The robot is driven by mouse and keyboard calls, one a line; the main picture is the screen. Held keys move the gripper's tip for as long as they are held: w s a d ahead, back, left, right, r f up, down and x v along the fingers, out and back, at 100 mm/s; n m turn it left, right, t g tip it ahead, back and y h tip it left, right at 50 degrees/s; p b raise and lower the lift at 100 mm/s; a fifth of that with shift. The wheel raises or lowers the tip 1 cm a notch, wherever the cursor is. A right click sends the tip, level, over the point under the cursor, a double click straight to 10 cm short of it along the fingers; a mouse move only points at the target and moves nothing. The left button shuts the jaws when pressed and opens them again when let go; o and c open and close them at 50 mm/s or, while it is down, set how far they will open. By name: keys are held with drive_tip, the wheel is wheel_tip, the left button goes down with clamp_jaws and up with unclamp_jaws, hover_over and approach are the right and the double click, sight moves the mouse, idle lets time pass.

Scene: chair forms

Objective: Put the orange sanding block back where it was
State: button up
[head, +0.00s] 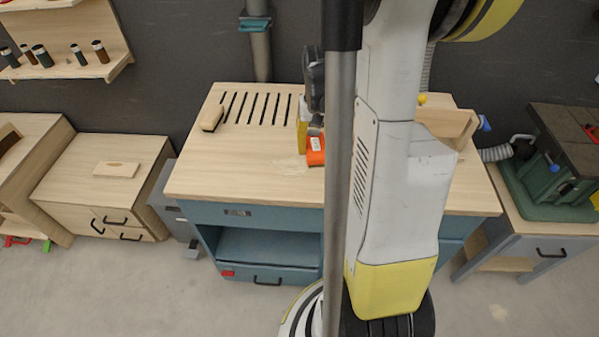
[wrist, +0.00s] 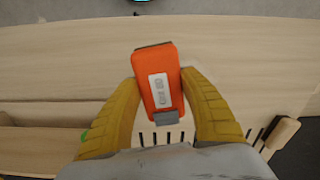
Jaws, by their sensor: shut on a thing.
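The orange sanding block (wrist: 171,62) has a white label and dark grey ends. In the wrist view it lies between the two yellow fingers of my gripper (wrist: 160,84), which are shut on its sides. In the head view the block (head: 316,156) shows just below my gripper (head: 305,139), over the wooden bench top (head: 240,172), partly hidden by my arm. I cannot tell whether its underside touches the wood. Dark slots (head: 255,108) are cut into the bench top behind it, and they also show below the block in the wrist view.
A wooden-handled brush (head: 212,118) lies left of the slots. A wooden box (head: 447,124) stands at the bench's right, partly behind my arm. The front left of the bench is clear. A green machine (head: 555,170) stands on the right, and a low cabinet (head: 100,185) on the left.

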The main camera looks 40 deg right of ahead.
drive_tip(key=s+d+r+m, duration=0.1)
drive_tip(key=s+d+m, duration=0.15)
drive_tip(key=s, duration=0.35)
drive_tip(key=b, duration=0.3)
hover_over(300, 178)
drive_tip(key=shift+n, duration=0.35)
wheel_tip(300, 178, down, 7)
drive_tip(key=shift+s+f, duration=0.1)
drive_tip(key=shift+f+b, duration=0.55)
drive_tip(key=shift+f, duration=1.4)
drive_tip(key=shift+f, duration=0.1)
drive_tip(key=o, duration=1)
